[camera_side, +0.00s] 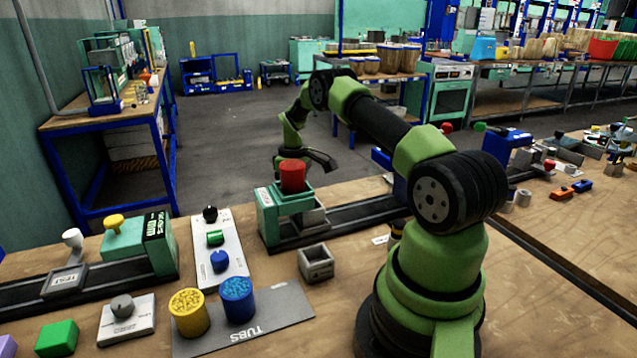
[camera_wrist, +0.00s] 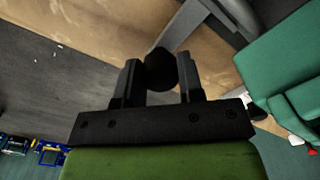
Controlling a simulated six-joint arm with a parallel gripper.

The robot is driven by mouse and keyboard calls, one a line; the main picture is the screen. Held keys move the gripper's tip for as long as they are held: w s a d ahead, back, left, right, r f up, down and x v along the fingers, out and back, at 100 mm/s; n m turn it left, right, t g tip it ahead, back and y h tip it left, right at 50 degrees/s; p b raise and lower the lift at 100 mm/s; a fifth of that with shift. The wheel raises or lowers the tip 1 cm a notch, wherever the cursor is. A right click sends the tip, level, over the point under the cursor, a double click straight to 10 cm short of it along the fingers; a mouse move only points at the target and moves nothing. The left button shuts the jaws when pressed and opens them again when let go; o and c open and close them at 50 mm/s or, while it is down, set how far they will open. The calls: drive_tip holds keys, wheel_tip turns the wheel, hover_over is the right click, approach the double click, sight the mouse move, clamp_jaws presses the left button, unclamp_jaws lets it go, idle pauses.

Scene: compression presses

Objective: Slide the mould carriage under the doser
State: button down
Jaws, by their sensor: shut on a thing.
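A teal frame (camera_side: 268,218) with a red cylinder (camera_side: 292,176) on top stands at the near end of a dark rail (camera_side: 350,218); I take it for the doser. A grey block (camera_side: 313,217) sits at its right side, partly under it; it may be the mould carriage, but I cannot be sure. My gripper (camera_side: 318,160) is just behind and right of the red cylinder. In the wrist view my gripper (camera_wrist: 162,82) is shut on a dark round knob (camera_wrist: 161,70). What the knob is fixed to is hidden. Teal surfaces (camera_wrist: 285,65) fill the right side there.
A small open grey box (camera_side: 316,263) stands in front of the rail. A white panel with coloured knobs (camera_side: 232,248), a grey tubs mat (camera_side: 285,308) with yellow (camera_side: 189,313) and blue (camera_side: 237,299) tubs, and another teal station (camera_side: 126,245) lie left.

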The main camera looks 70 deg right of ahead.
drive_tip(key=w+a, duration=0.3)
drive_tip(key=c, duration=0.8)
unclamp_jaws()
drive_tip(key=shift+o, duration=0.2)
drive_tip(key=shift+d, duration=0.1)
drive_tip(key=shift+r, duration=0.25)
wheel_tip(320, 180, up, 10)
drive_tip(key=shift+f, duration=0.25)
